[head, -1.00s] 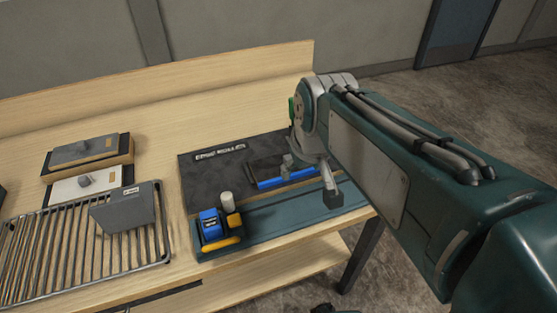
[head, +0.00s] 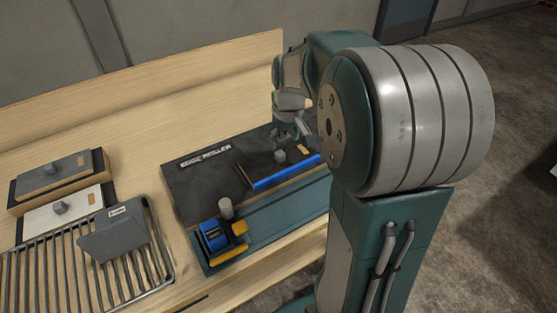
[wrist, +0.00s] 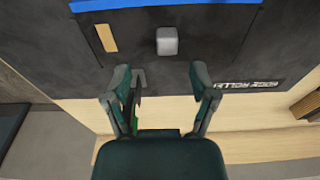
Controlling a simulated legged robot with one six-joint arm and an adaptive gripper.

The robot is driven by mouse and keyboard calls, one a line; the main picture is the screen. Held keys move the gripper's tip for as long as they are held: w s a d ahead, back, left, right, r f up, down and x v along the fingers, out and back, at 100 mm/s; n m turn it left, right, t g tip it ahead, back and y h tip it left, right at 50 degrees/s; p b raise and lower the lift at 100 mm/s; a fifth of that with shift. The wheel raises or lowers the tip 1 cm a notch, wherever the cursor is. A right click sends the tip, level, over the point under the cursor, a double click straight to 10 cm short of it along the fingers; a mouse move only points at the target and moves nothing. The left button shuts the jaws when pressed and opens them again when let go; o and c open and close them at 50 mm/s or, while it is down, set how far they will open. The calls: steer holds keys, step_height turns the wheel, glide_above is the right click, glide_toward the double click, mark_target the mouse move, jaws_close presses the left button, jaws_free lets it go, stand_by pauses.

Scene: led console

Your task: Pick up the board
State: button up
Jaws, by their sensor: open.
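A dark board (head: 262,168) with a grey knob (head: 279,155), a tan label and a blue front edge (head: 290,176) lies on the dark mat (head: 205,180) on the bench. My arm hides its right part in the head view. In the wrist view the board (wrist: 205,35) fills the upper middle, with its knob (wrist: 167,41) just beyond my fingertips. My gripper (wrist: 160,82) is open and empty, its two fingers spread to either side of the knob's line. In the head view my gripper (head: 290,128) is behind the knob, apart from it.
A blue and yellow tool (head: 215,238) and a pale cylinder (head: 225,208) stand at the mat's front left. A wire rack (head: 40,270) holds a tilted grey block (head: 113,235). Two more knobbed boards (head: 62,173) lie behind it. The bench behind the mat is clear.

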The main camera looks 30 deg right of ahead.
mark_target(280, 153)
steer(key=f, duration=0.3)
steer(key=a+f, duration=0.1)
steer(key=f, duration=0.1)
steer(key=shift+w+f, duration=0.25)
steer(key=shift+w, duration=0.15)
jaws_close()
